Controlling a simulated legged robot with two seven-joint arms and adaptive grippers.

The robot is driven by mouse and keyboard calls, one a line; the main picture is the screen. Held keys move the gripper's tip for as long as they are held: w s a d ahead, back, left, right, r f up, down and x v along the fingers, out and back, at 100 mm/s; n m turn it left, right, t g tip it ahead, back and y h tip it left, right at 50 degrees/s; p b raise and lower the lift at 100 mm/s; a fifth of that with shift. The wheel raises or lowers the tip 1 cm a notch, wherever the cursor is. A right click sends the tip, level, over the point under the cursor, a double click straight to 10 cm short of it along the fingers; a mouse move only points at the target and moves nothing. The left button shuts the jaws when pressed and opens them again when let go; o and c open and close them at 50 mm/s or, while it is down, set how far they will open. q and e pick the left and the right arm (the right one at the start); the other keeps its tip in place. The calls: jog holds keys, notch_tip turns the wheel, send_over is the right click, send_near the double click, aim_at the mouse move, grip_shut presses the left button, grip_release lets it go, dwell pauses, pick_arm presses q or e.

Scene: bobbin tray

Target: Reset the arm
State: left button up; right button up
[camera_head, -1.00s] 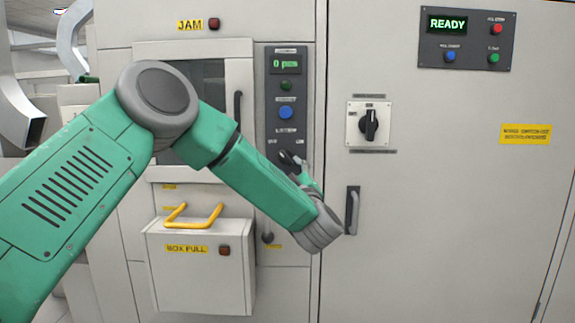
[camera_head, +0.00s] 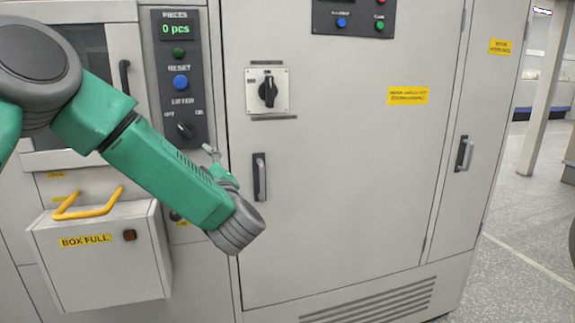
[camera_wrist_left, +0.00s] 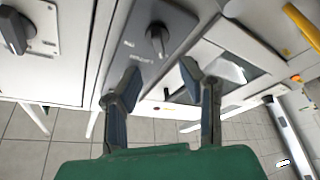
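My left arm comes in from the left in the head view, bent at the elbow. Its wrist hides most of my left gripper (camera_head: 213,158), which is just right of and below the LIFTER knob (camera_head: 184,130). The wrist view shows my left gripper (camera_wrist_left: 164,82) open, its two fingers apart with nothing between them. The dark panel's knob (camera_wrist_left: 158,36) is beyond the fingertips, apart from them. The control panel (camera_head: 163,101) also bears a "0 pcs" display, a green button and a blue RESET button (camera_head: 180,82). My right gripper is not in view.
A BOX FULL bin (camera_head: 107,272) with a yellow handle (camera_head: 88,208) juts out at lower left. The cabinet has a rotary switch (camera_head: 268,91) and door handles (camera_head: 259,177) (camera_head: 464,154). Open floor (camera_head: 520,235) lies to the right.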

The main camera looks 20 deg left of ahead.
pick_arm(q)
jog(key=s+d+f+m+g+h, duration=0.1)
jog(key=s+d+f+m+h, duration=0.25)
jog(key=f, duration=0.65)
jog(key=s+d+f+m+g+h, duration=0.1)
jog(key=s+d+f+m+h, duration=0.3)
jog(key=f, duration=0.6)
jog(key=s+d+f+m+h, duration=0.1)
jog(key=s+f+m+h, duration=0.1)
jog(key=f+m+h, duration=0.65)
jog(key=s+f+g+y, duration=0.1)
jog(key=s+f+g, duration=0.5)
jog(key=s+f, duration=0.8)
jog(key=s+a+f+m+g, duration=0.1)
jog(key=s+g, duration=0.2)
jog(key=s, duration=0.6)
jog(key=s+a+f+m+g, duration=0.1)
jog(key=s+g, duration=0.2)
jog(key=s, duration=0.6)
jog(key=shift+f, duration=0.35)
